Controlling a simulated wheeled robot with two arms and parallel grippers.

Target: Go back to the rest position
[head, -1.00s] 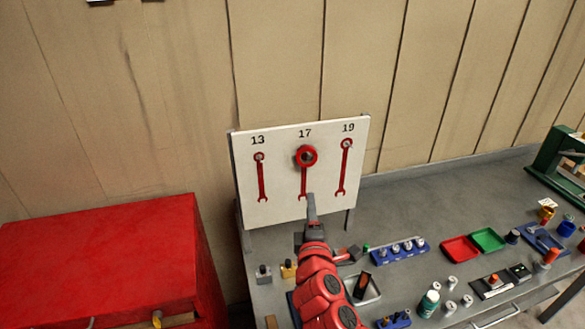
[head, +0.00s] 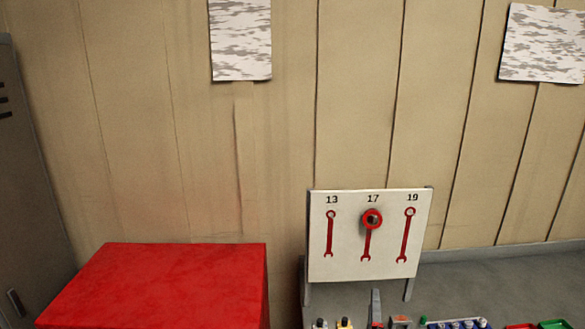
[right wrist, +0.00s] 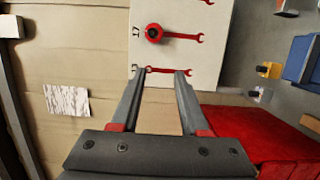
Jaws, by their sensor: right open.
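The white board (head: 345,268) stands at the back of the grey bench, marked 13, 17 and 19. A red wrench shape shows under each number: 13 (head: 330,236), 17 (head: 367,245) and 19 (head: 406,238). The 17 one has a thick red ring at its top. My right gripper (head: 376,295) shows at the bottom edge, just below the board. In the right wrist view it (right wrist: 160,72) is open and empty, with the red wrench shape marked 13 (right wrist: 165,70) beyond its fingertips. My left gripper is out of view.
A red cabinet (head: 165,285) stands to the left of the bench. A blue holder (head: 455,324), a red tray (head: 520,326) and a green tray (head: 556,324) lie on the bench at right. A grey locker (head: 30,170) is at far left.

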